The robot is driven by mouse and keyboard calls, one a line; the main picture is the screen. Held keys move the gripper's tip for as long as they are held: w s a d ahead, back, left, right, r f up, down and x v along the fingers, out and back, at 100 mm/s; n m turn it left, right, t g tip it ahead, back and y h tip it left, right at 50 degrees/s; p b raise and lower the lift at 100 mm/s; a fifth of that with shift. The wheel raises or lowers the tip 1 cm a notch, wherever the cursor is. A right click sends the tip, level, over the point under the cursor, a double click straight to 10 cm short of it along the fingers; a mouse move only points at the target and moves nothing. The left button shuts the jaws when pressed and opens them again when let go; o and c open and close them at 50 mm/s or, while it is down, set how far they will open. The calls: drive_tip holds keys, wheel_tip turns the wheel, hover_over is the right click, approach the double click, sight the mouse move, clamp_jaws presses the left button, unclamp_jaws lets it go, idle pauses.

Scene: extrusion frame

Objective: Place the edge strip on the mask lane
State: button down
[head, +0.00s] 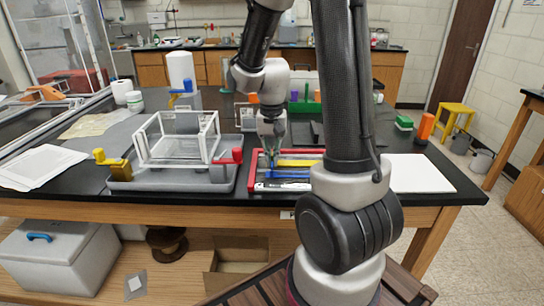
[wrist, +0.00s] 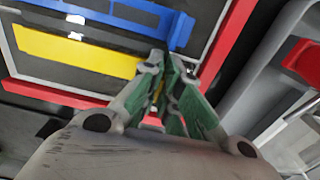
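A red-rimmed tray (head: 252,171) lies on the black bench in front of me and holds coloured strips. A blue strip (head: 290,174) and a yellow strip (head: 300,163) lie in it; I cannot tell which is the edge strip. In the wrist view the yellow strip (wrist: 75,52) and the blue strip (wrist: 95,47) lie side by side, the blue one with a raised end. My gripper (head: 270,166) points down over the tray's left part. In the wrist view my gripper (wrist: 165,65) has green-padded fingertips close together near the tray's rim; whether something is between them is unclear. No mask lane is identifiable.
A white open frame (head: 152,162) stands on a grey base (head: 170,182) left of the tray, with a yellow clamp (head: 108,160) and a red clamp (head: 228,158). A white sheet (head: 418,174) lies to the right. Papers (head: 38,165) lie at the far left.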

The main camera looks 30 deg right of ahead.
drive_tip(key=shift+f, duration=0.15)
drive_tip(key=c, duration=1.6)
unclamp_jaws()
drive_tip(key=shift+c, duration=0.2)
wheel_tip(320, 180, up, 13)
drive_tip(key=s+a+r+n+t, duration=0.1)
drive_tip(key=s+r+n+t, duration=0.1)
drive_tip(key=s, duration=0.6)
drive_tip(key=s+a+r+n+t, duration=0.2)
drive_tip(key=s+n, duration=0.2)
drive_tip(key=s, duration=0.4)
drive_tip(key=shift+s+r+n+t, duration=0.25)
drive_tip(key=shift+r+n+t, duration=0.05)
drive_tip(key=shift+n, duration=0.1)
